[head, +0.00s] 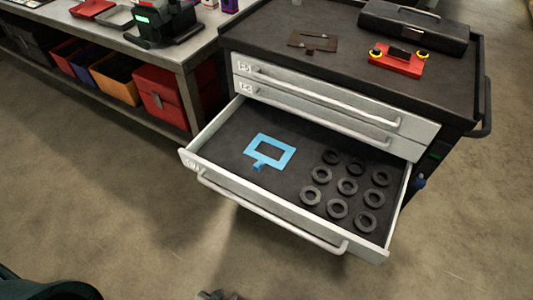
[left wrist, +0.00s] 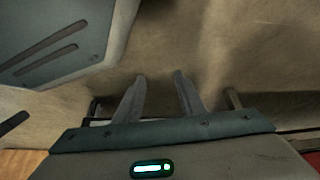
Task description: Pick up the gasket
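A flat light-blue gasket (head: 270,151), a square frame with a tab, lies in the open drawer (head: 222,150) of the tool cabinet. A brown flat gasket-like plate (head: 313,41) lies on the cabinet top. My left gripper (head: 215,295) just shows at the bottom edge of the head view, well in front of and below the drawer. In the left wrist view its two fingers (left wrist: 160,78) are apart with only floor between them, so it is open and empty. My right gripper is not in view.
Several black rings (head: 347,186) lie in the drawer right of the blue gasket. A long handle (head: 270,213) runs along the drawer front. A black case (head: 413,25) and a red part (head: 397,60) sit on the cabinet top. A workbench (head: 185,50) with bins stands at left. Floor in front is clear.

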